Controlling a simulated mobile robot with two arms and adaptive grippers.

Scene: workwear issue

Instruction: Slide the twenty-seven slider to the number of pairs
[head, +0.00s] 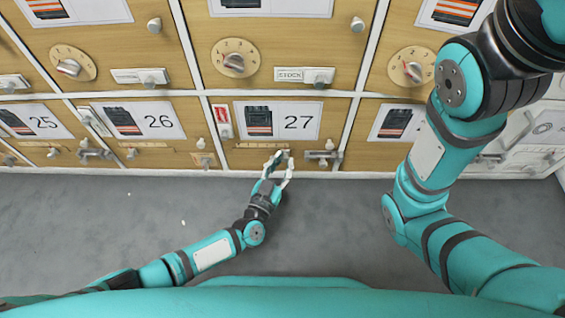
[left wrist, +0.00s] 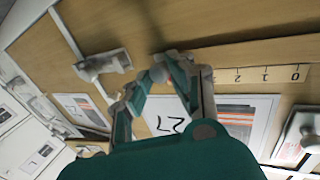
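The front marked 27 (head: 298,122) carries a label with a picture of folded dark workwear with orange and grey bands. Below it is the twenty-seven slider's number scale (head: 262,145). In the left wrist view the scale (left wrist: 262,74) appears inverted, with 0, 1 and 2 readable; higher numbers are hidden behind my fingers. My left gripper (head: 283,157) is at the scale's right part. In the left wrist view its fingers (left wrist: 161,72) converge around the small pale slider knob, which they largely cover. The exact number at the knob is not readable. My right gripper is out of view.
Fronts 25 (head: 43,122) and 26 (head: 158,120) stand to the left with similar hardware. A latch (head: 322,154) sticks out just right of my left gripper. Round dials (head: 234,58) and stock plates are above. The grey floor (head: 130,210) is mostly clear.

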